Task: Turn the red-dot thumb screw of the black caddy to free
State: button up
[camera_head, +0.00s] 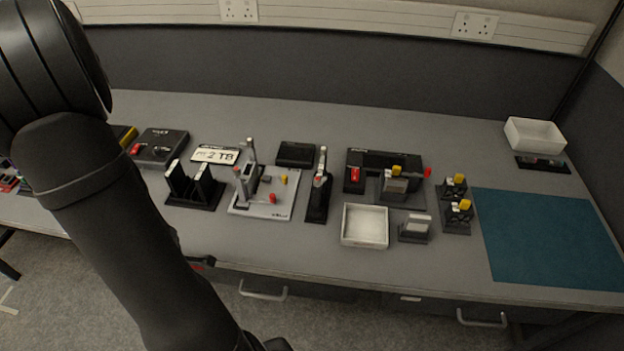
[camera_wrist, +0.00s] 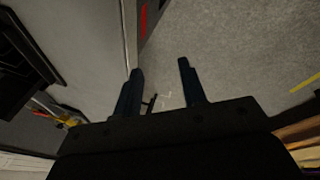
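I cannot tell for sure which item is the black caddy, and no red dot on a thumb screw can be made out. A wide black unit (camera_head: 410,160) at centre right has red parts at both ends and a grey block with a yellow knob at its front. A black box with a red part (camera_head: 160,146) lies at the back left. My gripper (camera_wrist: 160,80) shows in the wrist view with its two dark fingers apart and only floor between them. It is away from the bench items. In the head view it cannot be made out.
A silver plate (camera_head: 282,204) with red and yellow knobs, black slotted stand (camera_head: 193,190), white tray (camera_head: 365,226) and small yellow-topped black blocks (camera_head: 458,216) stand on the bench. The teal mat (camera_head: 550,240) is bare. My arm covers the left front.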

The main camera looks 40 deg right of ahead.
jog(key=s+d+r+m+t+y, duration=0.1)
jog(key=s+d+r+m+t, duration=0.1)
jog(key=d, duration=0.4)
jog(key=s+d+r+m+t+y, duration=0.1)
jog(key=d+r+m+t+y, duration=0.1)
jog(key=d+m+t, duration=0.2)
jog(key=s+d+r+m+t+y, duration=0.1)
jog(key=s+d+r+m+t, duration=0.1)
jog(key=d+m, duration=0.4)
jog(key=shift+s+d+r+m+t, duration=0.15)
jog(key=shift+d+t, duration=0.15)
jog(key=shift+d, duration=0.25)
jog(key=shift+s+d+m+t, duration=0.15)
jog(key=shift+d+t, duration=0.15)
jog(key=shift+d, duration=0.25)
jog(key=s+d+r+m+t+h, duration=0.2)
jog(key=s+d+m+t+h, duration=0.15)
jog(key=s+d, duration=0.4)
jog(key=m+h, duration=0.2)
jog(key=h, duration=0.5)
send_near(318, 183)
jog(key=x, duration=1.1)
grip_shut()
